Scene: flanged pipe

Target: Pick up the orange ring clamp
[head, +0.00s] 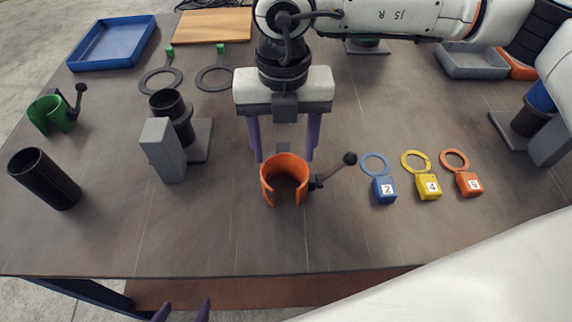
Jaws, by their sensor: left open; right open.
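The orange ring clamp (269,188) stands on the grey table near the middle, a C-shaped band open toward the front. Its dark lever with a black ball knob sticks out to the right. My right gripper (284,157) is open, with its two purple fingers pointing down at the clamp's far side. The fingertips are near the clamp's back rim; whether they touch it I cannot tell. My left gripper (182,308) shows only its purple fingertips at the bottom edge, apart and empty, in front of the table.
Blue, yellow and orange numbered tags (428,190) lie right of the clamp. A grey block (160,150) with a black pipe stands left, with a black cylinder (45,180) and green clamp (48,115) farther left. A blue tray (112,62) is behind. The table's front middle is clear.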

